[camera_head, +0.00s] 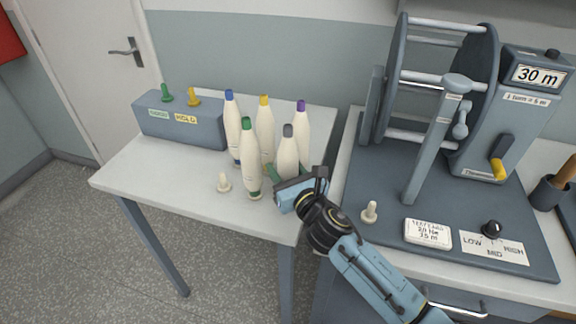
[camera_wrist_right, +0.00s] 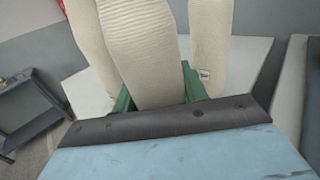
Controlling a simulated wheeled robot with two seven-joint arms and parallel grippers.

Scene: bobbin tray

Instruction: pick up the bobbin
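Several cream bobbins stand upright on the white table: one with a blue tip (camera_head: 232,125), a green tip (camera_head: 250,160), a yellow tip (camera_head: 265,125), a purple tip (camera_head: 301,130) and a grey tip (camera_head: 288,150). My right gripper (camera_head: 281,174) is low at the grey-tipped bobbin, its base hidden behind the gripper. In the right wrist view, the green fingers of my right gripper (camera_wrist_right: 160,90) lie on either side of a cream bobbin (camera_wrist_right: 145,60). Whether they press on it is not clear. My left gripper is not in view.
A grey box (camera_head: 185,125) with green and yellow knobs is at the back left. The winding machine (camera_head: 430,120) stands on the right bench. The table's front left is clear.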

